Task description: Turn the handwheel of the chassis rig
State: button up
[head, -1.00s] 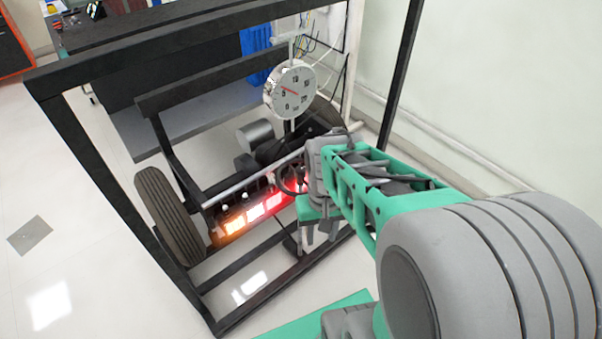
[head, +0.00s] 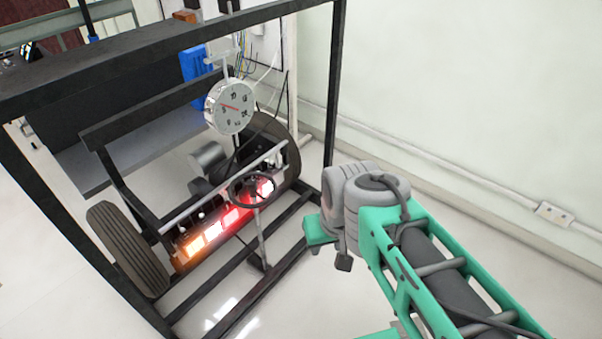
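The handwheel (head: 236,203) is a small dark ring on a thin upright column, in front of the lit red and orange lamp bar inside the chassis rig's black frame (head: 60,205). It now shows whole and nothing touches it. My gripper (head: 322,240) is to the right of the handwheel and apart from it, near the frame's right post. Only a green part and a small dark piece show at its end, below the grey wrist. Its fingers cannot be made out, so I cannot tell whether it is open or shut.
A round dial (head: 231,107) stands above and behind the handwheel. A tyre (head: 128,248) is at the left of the rig and another (head: 280,140) at the right. Black bars run along the floor. The floor right of the rig is open up to the wall (head: 450,100).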

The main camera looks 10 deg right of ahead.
aim_at(251, 183)
jog(key=z, duration=0.55)
jog(key=i, duration=0.85)
jog(key=u, duration=1.8)
jog(key=i, duration=0.5)
jog(key=u, duration=0.1)
